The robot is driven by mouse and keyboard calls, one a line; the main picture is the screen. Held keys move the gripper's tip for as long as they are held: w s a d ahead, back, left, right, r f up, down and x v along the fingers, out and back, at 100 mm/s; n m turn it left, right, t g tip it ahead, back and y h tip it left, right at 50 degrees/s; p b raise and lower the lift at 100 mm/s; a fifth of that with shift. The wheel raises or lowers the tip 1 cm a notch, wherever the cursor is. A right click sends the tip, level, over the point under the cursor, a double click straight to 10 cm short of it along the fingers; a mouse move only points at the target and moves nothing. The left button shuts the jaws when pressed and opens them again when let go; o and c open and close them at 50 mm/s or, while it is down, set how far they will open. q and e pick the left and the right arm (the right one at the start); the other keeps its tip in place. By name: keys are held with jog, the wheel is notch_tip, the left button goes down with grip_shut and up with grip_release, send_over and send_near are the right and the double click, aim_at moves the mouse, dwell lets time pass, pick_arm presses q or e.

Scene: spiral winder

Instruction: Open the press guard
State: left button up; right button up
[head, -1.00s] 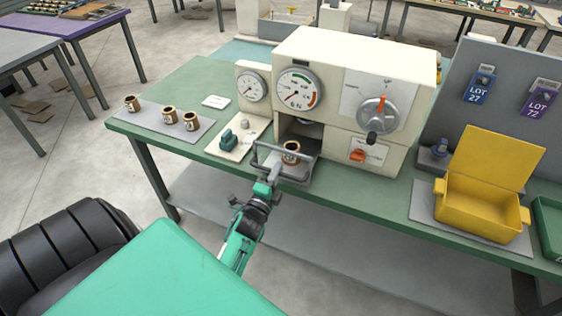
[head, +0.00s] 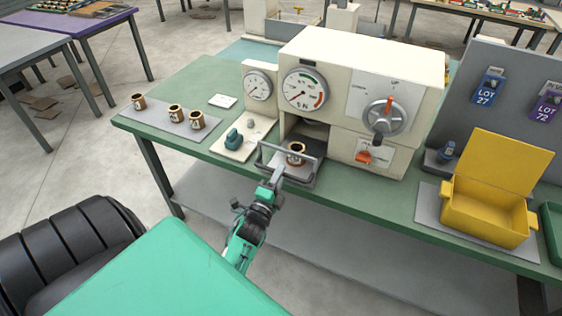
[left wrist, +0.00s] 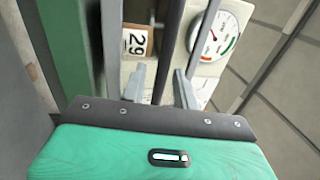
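The press (head: 340,75) is a cream box with dials and a large grey knob with a red pointer. Its guard (head: 321,170) is a grey bar frame standing out from the front opening. A brown cup with a white label (head: 296,153) sits behind the bars; its label reads 29 in the left wrist view (left wrist: 136,43). My left gripper (head: 278,175) is at the guard's front bar. In the left wrist view its two fingers (left wrist: 160,88) are apart, with a guard bar (left wrist: 172,40) running between them. Firm contact cannot be made out. My right gripper is not in view.
A teal object (head: 233,138) sits on a pale plate beside the press. A yellow open box (head: 485,212) stands to the right. The bench front edge (head: 380,215) lies close by.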

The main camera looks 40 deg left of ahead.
pick_arm(q)
jog(key=b+v, duration=0.3)
jog(key=v, duration=0.9)
jog(key=shift+s, duration=0.4)
jog(key=s+d+f+n+g+h, duration=0.1)
jog(key=s+d+f+n+g, duration=0.2)
jog(key=f, duration=0.9)
jog(key=d+f+n+g+h, duration=0.2)
jog(key=d+f+g, duration=0.15)
jog(key=f, duration=0.85)
jog(key=s+d+f+n+g+h, duration=0.15)
jog(key=d+f, duration=0.25)
jog(key=f, duration=0.8)
jog(key=s+d+f+n+g, duration=0.35)
jog(key=s+f+g, duration=0.25)
jog(key=s+f, duration=0.7)
jog(key=s+a+f+n+g, duration=0.1)
jog(key=s+a+f+g, duration=0.1)
jog(key=s, duration=0.5)
jog(key=s+a+f+n+g, duration=0.1)
jog(key=s+f+g, duration=0.1)
jog(key=s+f, duration=0.3)
jog(key=s, duration=0.3)
jog(key=shift+s+a+n+g, duration=0.3)
jog(key=shift+a+n, duration=0.1)
jog(key=shift+f, duration=0.1)
